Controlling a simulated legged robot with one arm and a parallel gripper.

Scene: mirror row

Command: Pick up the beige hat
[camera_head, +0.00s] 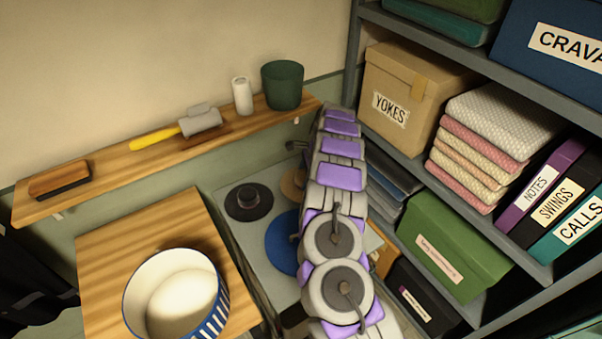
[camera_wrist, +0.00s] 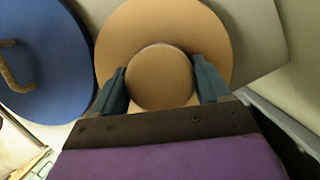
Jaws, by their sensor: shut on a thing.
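The beige hat (camera_wrist: 160,78) fills the upper middle of the wrist view, with a wide round brim and a domed crown. My gripper (camera_wrist: 160,88) has one dark finger on each side of the crown and is shut on it. In the head view only a small part of the beige hat (camera_head: 292,184) shows beside my arm, which hides the rest. My gripper is hidden behind my arm there.
A blue hat (camera_head: 282,243) and a dark hat (camera_head: 248,202) lie on the pale surface (camera_head: 233,232) beside the beige one. A wooden shelf (camera_head: 110,174) runs along the wall at left. A shelf unit (camera_head: 405,160) with boxes stands close at right.

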